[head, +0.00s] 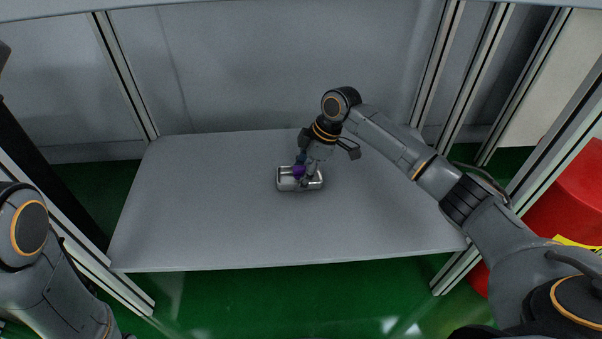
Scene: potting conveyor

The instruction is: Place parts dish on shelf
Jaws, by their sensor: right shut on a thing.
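The parts dish (286,185) is a small silver rectangular metal tray near the middle of the grey shelf (220,225). It appears to rest flat on the shelf surface. My right gripper (304,175) reaches in from the right and is shut on the dish from above. A purple thing (298,171) shows at the fingers, over the dish; I cannot tell whether it lies in the dish or is part of the gripper. The fingertips partly hide the inside of the dish. My left arm is at the lower left, with its gripper out of view.
The shelf is otherwise bare, with free room on all sides of the dish. Metal frame posts (125,75) stand at its left and right. A back panel (280,65) closes the rear. A red object (575,205) stands at the right on the green floor (250,305).

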